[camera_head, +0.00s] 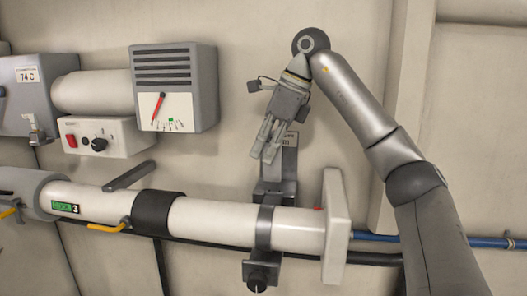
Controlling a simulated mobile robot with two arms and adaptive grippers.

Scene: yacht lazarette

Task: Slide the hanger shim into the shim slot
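My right gripper (264,155) hangs in front of the wall with its fingers pointing down, just left of the upper plate of a grey hanger bracket (290,165). The two fingers lie close together; I cannot tell whether a thin shim is between them. The bracket holds a white pipe (200,217) with a dark band (264,228). A dark block (270,192) sits on top of the pipe at the bracket. A label partly shows behind the gripper. I cannot clearly make out the hanger shim or the shim slot. My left gripper is not in view.
A grey louvred box with a gauge (175,88) and a white control box (105,138) are on the wall at upper left. A grey lever (129,176) and yellow handles (106,228) stand by the pipe. A white end flange (336,228) and blue hose (375,238) lie right.

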